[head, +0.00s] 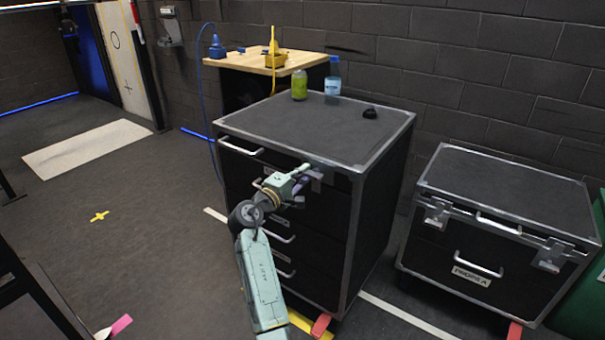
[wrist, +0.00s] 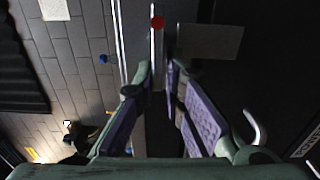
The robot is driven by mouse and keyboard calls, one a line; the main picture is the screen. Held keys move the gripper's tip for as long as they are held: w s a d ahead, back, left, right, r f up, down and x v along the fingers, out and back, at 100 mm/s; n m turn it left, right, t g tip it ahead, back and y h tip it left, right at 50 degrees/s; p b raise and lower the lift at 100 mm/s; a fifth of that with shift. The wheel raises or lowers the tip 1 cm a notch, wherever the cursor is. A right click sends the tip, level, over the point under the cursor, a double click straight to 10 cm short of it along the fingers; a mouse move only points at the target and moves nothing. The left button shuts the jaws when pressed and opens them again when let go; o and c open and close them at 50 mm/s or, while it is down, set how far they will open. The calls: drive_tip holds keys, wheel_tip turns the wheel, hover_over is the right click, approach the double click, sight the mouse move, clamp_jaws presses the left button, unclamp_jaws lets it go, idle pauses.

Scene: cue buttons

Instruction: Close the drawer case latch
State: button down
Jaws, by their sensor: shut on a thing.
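The drawer case (head: 345,135) is a tall black cabinet with metal edging and several drawers with pale handles. Its latch (head: 323,165) looks like a small grey metal piece high on the front, under the top's front edge, partly hidden by my gripper. My gripper (head: 306,178) is at the upper front of the case. In the wrist view my gripper (wrist: 160,80) has its two purple-padded fingers around a narrow metal part, with a small gap between the tips. The part held is mostly hidden; it appears to be the latch. Whether the latch is fastened cannot be told.
A lower black case (head: 508,190) with metal latches stands at the right. A wooden-topped table (head: 240,62) is behind. The floor at left is largely clear.

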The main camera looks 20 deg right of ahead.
drive_tip(key=c, duration=1.8)
unclamp_jaws()
drive_tip(key=shift+s+d+r, duration=0.2)
drive_tip(key=shift+d+r, duration=0.1)
drive_tip(key=shift+d, duration=0.1)
drive_tip(key=shift+o, duration=0.2)
drive_tip(key=shift+a+f, duration=0.15)
drive_tip(key=shift+a, duration=0.05)
drive_tip(key=v, duration=1.2)
